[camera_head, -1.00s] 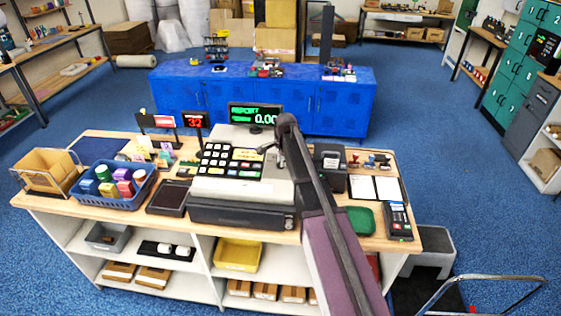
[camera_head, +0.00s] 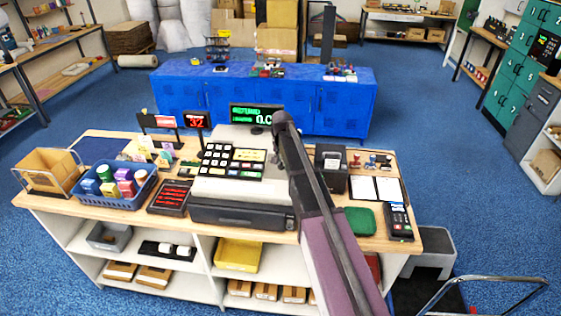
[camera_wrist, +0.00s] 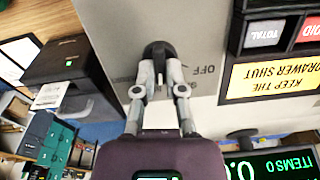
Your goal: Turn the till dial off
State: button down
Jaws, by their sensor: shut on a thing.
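The till (camera_head: 240,190) stands on the counter, with its keypad at the left and a green-lit display (camera_head: 256,115) behind. The wrist view shows the dark till dial (camera_wrist: 158,49) on the till's grey face, with the printed word OFF (camera_wrist: 204,70) to its right. My gripper (camera_wrist: 158,75) is shut on the dial, one finger on each side. The fingers and my own arm hide part of the dial, and I cannot tell exactly which mark it points at. In the head view my arm covers the dial.
A receipt printer (camera_head: 331,168) stands right of the till; it shows at the left in the wrist view. A card terminal (camera_head: 399,222), a green pad (camera_head: 360,221) and a blue basket (camera_head: 115,186) are on the counter. A dark tray (camera_head: 170,198) lies left of the till.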

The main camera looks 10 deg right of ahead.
jog(key=n, duration=0.6)
jog(key=shift+w+a+n+h, duration=0.15)
jog(key=shift+w+n+h, duration=0.15)
jog(key=shift+h, duration=0.1)
jog(key=n, duration=0.6)
jog(key=shift+s+a+h, duration=0.15)
jog(key=shift+h, duration=0.15)
jog(key=shift+n, duration=0.3)
jog(key=c, duration=0.7)
grip_release()
jog(key=shift+f, duration=0.1)
jog(key=shift+s, duration=0.1)
